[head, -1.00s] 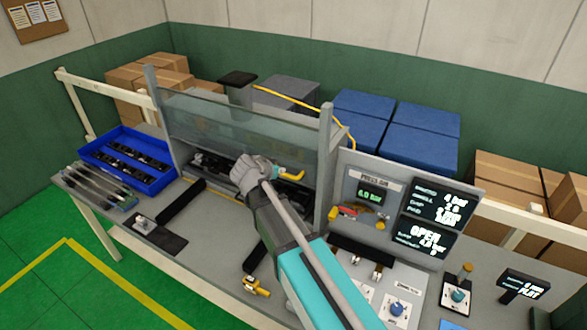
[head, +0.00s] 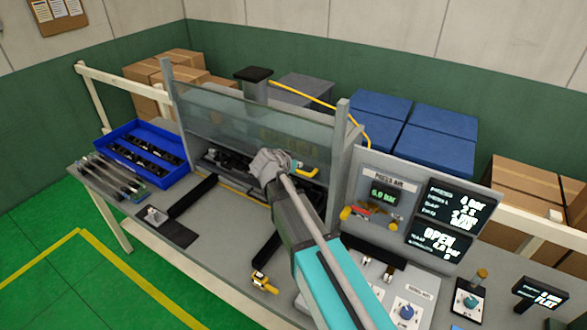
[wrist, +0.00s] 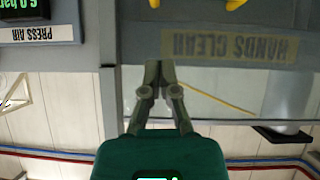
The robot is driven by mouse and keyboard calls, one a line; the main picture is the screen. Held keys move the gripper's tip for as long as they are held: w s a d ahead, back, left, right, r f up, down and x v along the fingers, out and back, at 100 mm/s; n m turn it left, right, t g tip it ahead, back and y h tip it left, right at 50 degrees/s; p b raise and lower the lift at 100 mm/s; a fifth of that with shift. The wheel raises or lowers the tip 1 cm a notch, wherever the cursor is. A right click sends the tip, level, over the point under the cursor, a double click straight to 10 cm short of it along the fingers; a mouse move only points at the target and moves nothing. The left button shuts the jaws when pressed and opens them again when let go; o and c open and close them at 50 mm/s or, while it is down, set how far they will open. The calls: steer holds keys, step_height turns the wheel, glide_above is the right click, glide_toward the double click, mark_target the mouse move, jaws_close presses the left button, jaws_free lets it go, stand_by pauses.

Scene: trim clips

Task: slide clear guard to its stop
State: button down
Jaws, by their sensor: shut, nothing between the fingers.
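The clear guard (head: 225,118) is a see-through panel between two grey posts above the bench. A yellow handle (head: 306,173) shows near its lower right. My gripper (head: 268,164) is in front of the guard's lower part, just left of the handle. In the wrist view, which is upside down, my gripper (wrist: 158,66) has its fingertips together with nothing between them. They point at a grey bar that bears a HANDS CLEAR label (wrist: 230,47). Yellow handle ends (wrist: 234,4) show at the top edge, apart from the fingertips. I cannot tell whether the fingers touch the bar.
A blue tray (head: 184,170) with dark parts stands left of the guard. A PRESS AIR panel and a screen reading OPEN (head: 440,240) stand to the right. A yellow-ended tool (head: 264,283) lies near the bench front. Blue boxes (head: 430,148) stand behind.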

steer(key=w+d+f+b, duration=0.3)
steer(key=w+f+b, duration=0.1)
steer(key=f+b, duration=0.3)
steer(key=shift+w+d+f, duration=0.25)
steer(key=shift+w+d, duration=0.1)
stand_by(0.5)
steer(key=shift+f, duration=0.1)
step_height(320, 180, down, 20)
steer(key=b, duration=1.9)
steer(key=shift+r+b, duration=0.25)
steer(key=shift+b, duration=0.05)
steer(key=shift+s, duration=0.2)
steer(key=shift+r, duration=0.2)
